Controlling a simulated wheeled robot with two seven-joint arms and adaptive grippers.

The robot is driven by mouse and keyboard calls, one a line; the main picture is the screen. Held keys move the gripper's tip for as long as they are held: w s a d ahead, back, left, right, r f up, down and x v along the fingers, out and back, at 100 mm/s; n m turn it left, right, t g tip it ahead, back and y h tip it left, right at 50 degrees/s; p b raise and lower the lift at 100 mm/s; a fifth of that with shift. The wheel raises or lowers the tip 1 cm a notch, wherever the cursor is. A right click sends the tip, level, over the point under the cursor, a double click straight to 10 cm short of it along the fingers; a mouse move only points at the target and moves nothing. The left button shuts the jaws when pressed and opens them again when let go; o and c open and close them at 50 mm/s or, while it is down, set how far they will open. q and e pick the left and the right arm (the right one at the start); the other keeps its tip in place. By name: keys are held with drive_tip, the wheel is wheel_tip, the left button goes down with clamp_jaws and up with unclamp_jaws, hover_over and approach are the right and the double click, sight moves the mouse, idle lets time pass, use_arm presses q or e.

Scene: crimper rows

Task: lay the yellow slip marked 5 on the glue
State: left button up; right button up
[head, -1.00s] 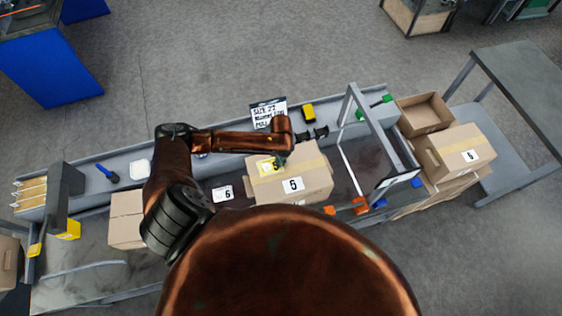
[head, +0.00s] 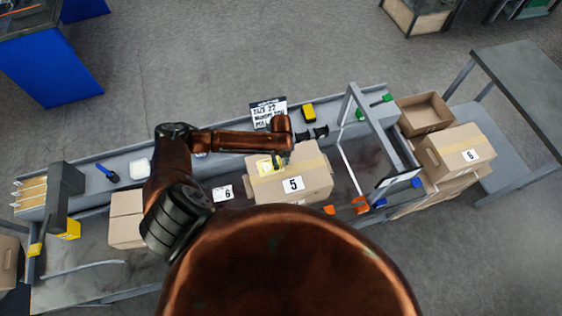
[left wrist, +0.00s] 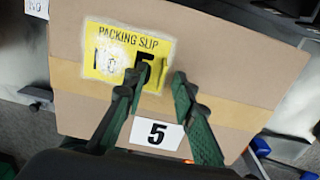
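The yellow slip (left wrist: 118,52), printed PACKING SLIP and 5, lies on top of a cardboard box (left wrist: 225,50). It looks flat. A whitish mottled patch, which looks like the glue, shows on the slip's left half; I cannot tell whether the glue is over or under it. The slip also shows in the head view (head: 265,167), on the box with a white 5 label (head: 293,184). My left gripper (left wrist: 157,82) is open, its two green fingers apart over the slip's lower edge, with nothing visible between them but slip and box. My right gripper is not in view.
The box stands on a long grey bench beside a metal frame (head: 352,100). A white card marked 6 (head: 223,193) lies left of the box. A sign (head: 268,113) and a yellow block (head: 308,113) are behind. Another box marked 6 (head: 455,150) is at right.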

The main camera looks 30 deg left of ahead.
use_arm(q)
wheel_tip(320, 180, up, 12)
idle(0.6)
idle(0.4)
